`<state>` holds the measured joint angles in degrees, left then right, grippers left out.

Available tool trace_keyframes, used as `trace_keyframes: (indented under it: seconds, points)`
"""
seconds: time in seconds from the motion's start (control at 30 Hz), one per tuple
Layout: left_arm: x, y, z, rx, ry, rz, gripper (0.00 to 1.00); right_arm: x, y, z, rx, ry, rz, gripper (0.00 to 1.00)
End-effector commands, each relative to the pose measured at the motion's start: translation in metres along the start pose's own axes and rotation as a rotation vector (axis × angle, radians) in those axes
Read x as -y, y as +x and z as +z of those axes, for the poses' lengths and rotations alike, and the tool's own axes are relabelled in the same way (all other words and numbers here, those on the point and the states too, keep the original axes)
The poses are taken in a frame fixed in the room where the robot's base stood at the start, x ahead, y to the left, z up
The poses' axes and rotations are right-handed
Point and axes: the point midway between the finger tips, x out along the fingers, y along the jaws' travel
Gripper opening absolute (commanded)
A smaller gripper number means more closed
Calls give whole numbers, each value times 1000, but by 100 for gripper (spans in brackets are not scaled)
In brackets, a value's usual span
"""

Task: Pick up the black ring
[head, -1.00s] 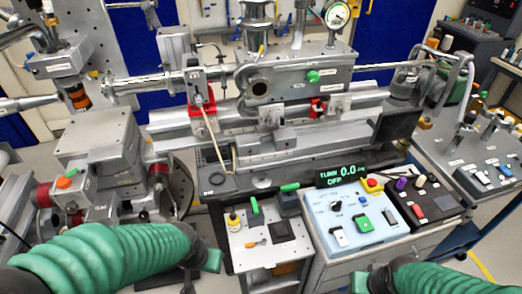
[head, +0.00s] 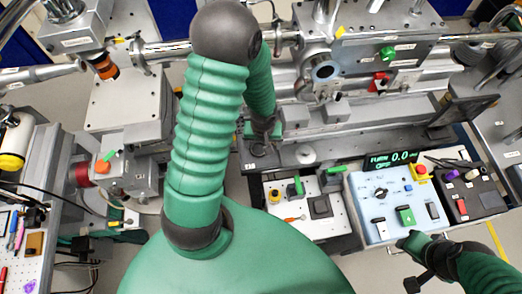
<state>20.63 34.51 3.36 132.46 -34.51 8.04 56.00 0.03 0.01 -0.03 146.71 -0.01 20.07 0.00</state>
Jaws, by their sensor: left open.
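My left gripper (head: 262,130) is open and points down over the dark base plate (head: 284,178) in front of the beamline stage. The black ring cannot be made out now. The part of the plate where a small dark ring showed earlier is behind my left gripper and forearm. I cannot tell whether the fingers touch anything. My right gripper (head: 412,262) is at the lower right, in front of the control panel, and looks empty. Its jaw opening is unclear.
A grey disc (head: 305,155) lies on the plate to the right of my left gripper. A white perforated board (head: 275,212) with small tools is in front. The blue-white control panel (head: 375,215) stands right of it. The stage (head: 335,122) rises behind.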

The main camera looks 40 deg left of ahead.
Motion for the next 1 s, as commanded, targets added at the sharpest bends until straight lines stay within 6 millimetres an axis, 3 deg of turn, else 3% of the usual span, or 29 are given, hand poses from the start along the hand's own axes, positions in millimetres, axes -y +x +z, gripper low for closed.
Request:
trace_keyframes:
  seconds: [0.03,0.2,0.43,0.7,1.0]
  points:
    - [2,11,-1,3,-3,0,85,0,3,0,0,0,0,36]
    - [5,28,-4,3,-4,1,85,0,2,0,-1,-1,0,36]
    - [9,66,-8,2,-1,-1,85,0,2,0,-1,-1,0,36]
    - [7,70,-8,-1,-1,0,85,0,3,0,-1,-1,0,36]
    - [9,71,-10,1,-3,2,46,0,3,0,-1,-1,0,36]
